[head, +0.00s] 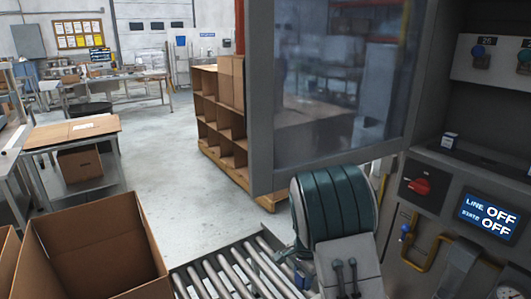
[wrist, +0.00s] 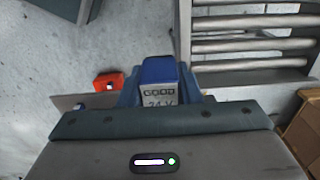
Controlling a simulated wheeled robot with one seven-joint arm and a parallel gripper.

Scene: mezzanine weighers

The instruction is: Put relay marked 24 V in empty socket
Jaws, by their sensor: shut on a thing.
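The relay (wrist: 158,98) shows in the wrist view as a small block with a blue part and a pale face reading "GOOD" and "24 V". My gripper (wrist: 158,84) is shut on it, with blue finger parts on both sides. The relay is held up over the grey floor, clear of any socket that I can see. In the head view my arm hangs in front of the open cabinet, and the relay cannot be made out clearly. I cannot pick out the empty socket in either view.
A small white and dark block (head: 449,141) sits on the cabinet ledge. Below are a red rotary switch (head: 420,186) and a display (head: 487,217) reading "LINE OFF" and "STATE OFF". A windowed door (head: 262,110) stands open at left. A roller conveyor (head: 232,276) and open carton (head: 95,245) lie below.

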